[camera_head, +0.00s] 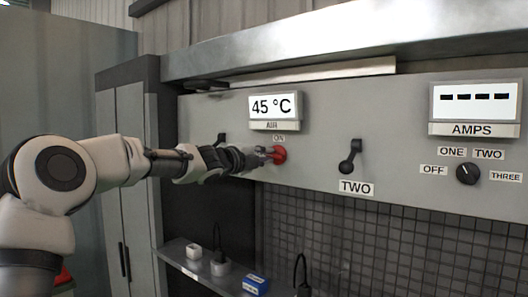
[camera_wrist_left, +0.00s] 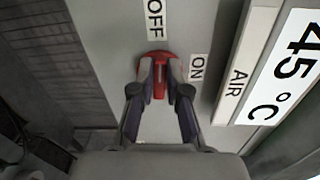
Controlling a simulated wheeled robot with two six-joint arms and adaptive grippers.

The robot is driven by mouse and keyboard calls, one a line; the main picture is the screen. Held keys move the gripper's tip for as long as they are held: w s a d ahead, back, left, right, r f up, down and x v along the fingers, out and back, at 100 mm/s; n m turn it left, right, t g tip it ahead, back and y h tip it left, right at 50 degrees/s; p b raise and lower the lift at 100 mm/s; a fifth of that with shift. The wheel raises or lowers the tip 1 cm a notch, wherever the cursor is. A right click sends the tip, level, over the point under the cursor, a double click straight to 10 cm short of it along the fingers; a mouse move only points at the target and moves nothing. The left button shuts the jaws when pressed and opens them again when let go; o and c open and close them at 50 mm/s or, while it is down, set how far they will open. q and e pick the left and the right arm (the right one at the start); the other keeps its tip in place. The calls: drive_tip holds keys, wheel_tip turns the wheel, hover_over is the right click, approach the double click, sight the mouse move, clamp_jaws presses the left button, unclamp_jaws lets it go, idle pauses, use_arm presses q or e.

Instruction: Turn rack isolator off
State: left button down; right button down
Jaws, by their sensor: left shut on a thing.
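The rack isolator is a red rotary knob (camera_head: 280,154) on the grey panel, below the temperature display. In the left wrist view the red knob (camera_wrist_left: 158,56) sits between the OFF label (camera_wrist_left: 155,20) and the ON label (camera_wrist_left: 197,68). My left gripper (camera_head: 266,155) reaches in from the left. Its two fingers (camera_wrist_left: 159,78) are closed around the knob's red handle, one on each side. The fingers hide part of the knob. My right gripper is in neither view.
The display (camera_head: 275,106) reads 45 °C. A black lever (camera_head: 350,158) marked TWO and an AMPS selector knob (camera_head: 468,173) are to the right. Another dark lever (camera_head: 221,139) is partly hidden behind my left arm. A shelf (camera_head: 205,272) below holds small items.

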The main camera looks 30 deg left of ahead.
use_arm(q)
drive_tip(key=shift+n, duration=0.5)
drive_tip(key=c, duration=1.2)
unclamp_jaws()
drive_tip(key=shift+o, duration=0.2)
drive_tip(key=shift+w+d+f, duration=0.1)
drive_tip(key=shift+w+d, duration=0.05)
drive_tip(key=shift+w, duration=0.15)
drive_tip(key=shift+s, duration=0.15)
